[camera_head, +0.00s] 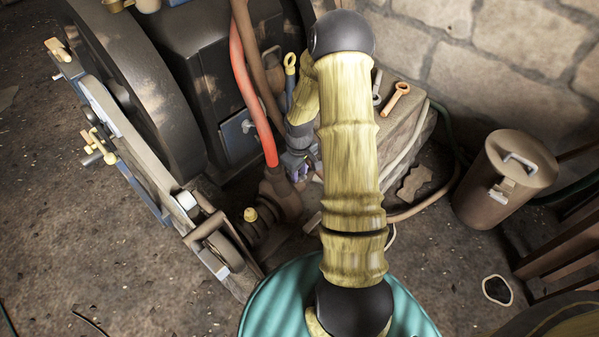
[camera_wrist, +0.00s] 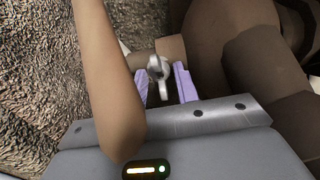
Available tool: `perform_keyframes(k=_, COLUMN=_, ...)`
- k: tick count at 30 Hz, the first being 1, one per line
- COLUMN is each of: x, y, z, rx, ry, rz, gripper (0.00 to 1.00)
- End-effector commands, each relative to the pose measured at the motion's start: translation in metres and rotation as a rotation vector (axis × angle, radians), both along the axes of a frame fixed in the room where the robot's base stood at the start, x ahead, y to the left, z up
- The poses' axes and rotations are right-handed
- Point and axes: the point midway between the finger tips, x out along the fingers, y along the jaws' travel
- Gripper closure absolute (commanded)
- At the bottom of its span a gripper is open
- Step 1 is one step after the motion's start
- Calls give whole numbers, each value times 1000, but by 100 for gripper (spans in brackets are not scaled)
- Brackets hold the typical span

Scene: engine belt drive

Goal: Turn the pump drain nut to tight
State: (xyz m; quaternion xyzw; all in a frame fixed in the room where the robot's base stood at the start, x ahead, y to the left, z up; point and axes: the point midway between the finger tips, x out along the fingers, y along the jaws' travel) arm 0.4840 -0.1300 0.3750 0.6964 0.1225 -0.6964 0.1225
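The pump (camera_head: 283,196) is a dark brown casting at the foot of the red hose in the head view. Its rounded brown body (camera_wrist: 247,55) fills the right of the wrist view. A small pale grey nut (camera_wrist: 159,68), which looks like the drain nut, sits at the end of a brown stub. My gripper (camera_wrist: 163,84) has its two lilac fingers apart, one on each side of the nut. I see no clear grip on it. In the head view my gripper (camera_head: 299,172) is low beside the pump, partly hidden by my arm.
A brown pipe or hose (camera_wrist: 107,70) crosses close in front of my gripper at left in the wrist view. The red hose (camera_head: 250,85) rises left of my arm. A stone block (camera_head: 405,118) with an orange wrench (camera_head: 396,98) and a lidded can (camera_head: 505,178) stand to the right.

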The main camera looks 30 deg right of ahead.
Motion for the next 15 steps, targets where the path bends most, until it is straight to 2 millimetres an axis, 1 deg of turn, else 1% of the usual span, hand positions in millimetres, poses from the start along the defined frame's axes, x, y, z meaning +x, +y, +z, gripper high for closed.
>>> perform_keyframes(k=3, x=0, y=0, z=1, rx=0, ry=0, rz=0, gripper=70)
perform_keyframes(k=4, x=0, y=0, z=1, rx=0, ry=0, rz=0, gripper=74)
perform_keyframes(k=8, x=0, y=0, z=1, rx=0, ry=0, rz=0, gripper=99)
perform_keyframes(k=15, x=0, y=0, z=3, rx=0, ry=2, rz=-36, gripper=100)
